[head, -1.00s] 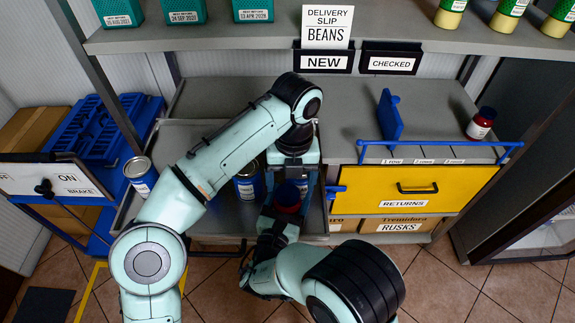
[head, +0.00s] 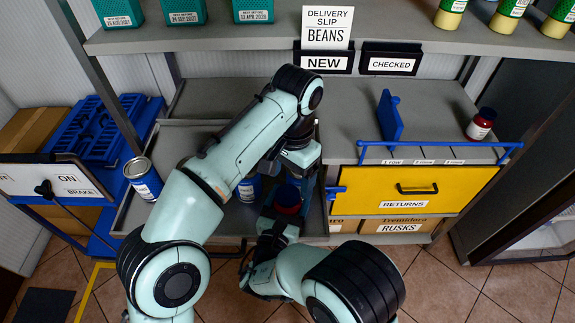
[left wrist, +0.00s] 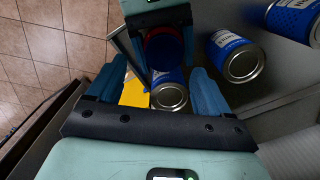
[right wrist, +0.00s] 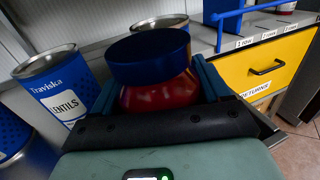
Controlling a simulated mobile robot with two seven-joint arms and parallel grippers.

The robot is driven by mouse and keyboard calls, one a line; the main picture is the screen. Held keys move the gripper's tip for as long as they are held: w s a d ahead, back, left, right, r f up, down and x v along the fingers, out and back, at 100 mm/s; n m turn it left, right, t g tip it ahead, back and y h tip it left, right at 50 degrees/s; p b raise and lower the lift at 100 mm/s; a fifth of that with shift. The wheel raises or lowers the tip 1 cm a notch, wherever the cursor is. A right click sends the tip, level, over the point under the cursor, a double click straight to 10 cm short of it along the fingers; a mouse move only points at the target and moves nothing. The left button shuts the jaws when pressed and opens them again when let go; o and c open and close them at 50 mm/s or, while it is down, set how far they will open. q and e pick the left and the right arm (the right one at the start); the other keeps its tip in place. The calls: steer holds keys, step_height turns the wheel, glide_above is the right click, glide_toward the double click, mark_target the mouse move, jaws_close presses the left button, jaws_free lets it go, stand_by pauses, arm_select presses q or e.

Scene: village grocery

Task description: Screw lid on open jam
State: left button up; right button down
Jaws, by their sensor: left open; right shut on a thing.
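The jam jar (right wrist: 160,93) is red and upright in the right wrist view, with a dark blue lid (right wrist: 150,55) on its mouth. I cannot tell how tightly the lid sits. The jar also shows in the head view (head: 288,197), partly hidden by my arms. My right gripper (head: 285,212) is shut on the jar's body. My left gripper (head: 292,180) points down, open, close above the jar. In the left wrist view its fingers (left wrist: 155,85) are apart with nothing gripped, and the jar and lid (left wrist: 163,48) show beyond them.
Blue cans stand in the grey tray: one at the left (head: 143,178), one behind my left arm (head: 248,188). Another red jar with a dark lid (head: 482,124) stands on the right counter. A yellow returns drawer (head: 425,188) and blue rail (head: 440,143) lie right of my grippers.

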mark_target(288, 194)
arm_select(q)
steer(key=n, duration=0.3)
steer(key=r+n, duration=0.1)
steer(key=n, duration=0.3)
steer(key=shift+a+r, duration=0.15)
steer(key=n, duration=0.2)
steer(key=r+n, duration=0.1)
steer(key=n, duration=0.2)
steer(key=shift+w+a+n, duration=0.15)
steer(key=shift+n, duration=0.15)
steer(key=shift+f, duration=4)
